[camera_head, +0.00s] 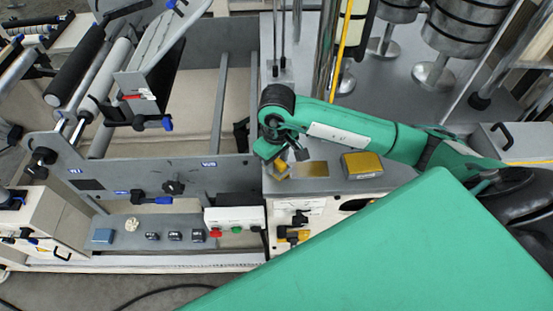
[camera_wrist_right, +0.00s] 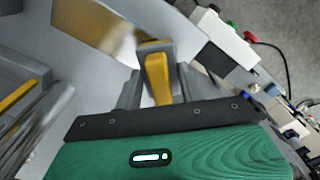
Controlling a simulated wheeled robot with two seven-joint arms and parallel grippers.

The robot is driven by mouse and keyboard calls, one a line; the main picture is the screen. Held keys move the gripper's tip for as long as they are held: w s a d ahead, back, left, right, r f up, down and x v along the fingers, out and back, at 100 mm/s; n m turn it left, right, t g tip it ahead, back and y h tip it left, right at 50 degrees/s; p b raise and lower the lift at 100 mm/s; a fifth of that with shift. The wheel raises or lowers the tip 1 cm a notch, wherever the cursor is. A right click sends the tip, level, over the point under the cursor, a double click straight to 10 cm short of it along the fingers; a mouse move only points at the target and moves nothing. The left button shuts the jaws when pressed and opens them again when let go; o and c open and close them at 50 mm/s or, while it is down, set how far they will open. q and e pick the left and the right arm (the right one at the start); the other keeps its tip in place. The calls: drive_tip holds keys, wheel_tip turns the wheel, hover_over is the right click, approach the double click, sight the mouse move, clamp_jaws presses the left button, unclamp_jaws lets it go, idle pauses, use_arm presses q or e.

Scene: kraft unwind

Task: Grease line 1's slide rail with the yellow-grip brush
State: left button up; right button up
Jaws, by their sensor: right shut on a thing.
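My right gripper (camera_head: 285,156) is shut on the yellow-grip brush, over the grey deck at the centre of the head view. In the right wrist view the brush's yellow grip (camera_wrist_right: 157,78) sits between the two fingers of the right gripper (camera_wrist_right: 158,88). The brush's bristles cannot be made out. A brass-coloured plate (camera_head: 312,169) lies on the deck just right of the gripper; a similar brownish patch (camera_wrist_right: 98,28) shows in the wrist view. I cannot tell which part is line 1's slide rail. My left gripper is not in view.
A yellow-topped box (camera_head: 362,164) sits on the deck below my right arm. Chrome columns (camera_head: 326,55) and stacked steel rolls (camera_head: 470,35) stand behind. A white button box (camera_head: 235,219) is at left, below the roller frame (camera_head: 180,173).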

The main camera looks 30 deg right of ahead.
drive_tip(key=shift+f, duration=0.3)
